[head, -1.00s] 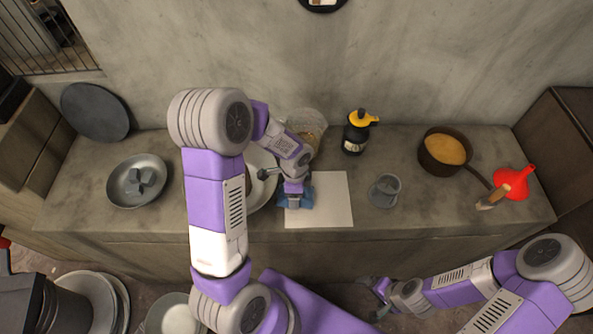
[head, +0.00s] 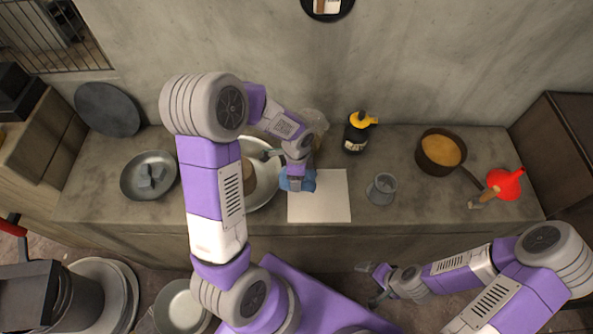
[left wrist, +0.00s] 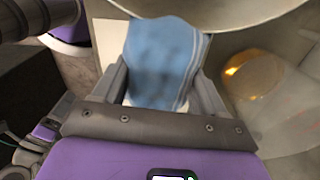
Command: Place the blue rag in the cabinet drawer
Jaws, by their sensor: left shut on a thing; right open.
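The blue rag (head: 298,181) is pinched in my left gripper (head: 296,176), above the left edge of a white sheet on the counter. In the left wrist view the blue rag (left wrist: 163,62) with pale stripes fills the space between the fingers of my left gripper (left wrist: 165,88). My right gripper (head: 372,283) is open and empty, low in front of the counter. The counter front (head: 380,245) shows below the top; I cannot make out an open drawer.
A large plate (head: 268,190) and a grey pan (head: 132,180) are further left.

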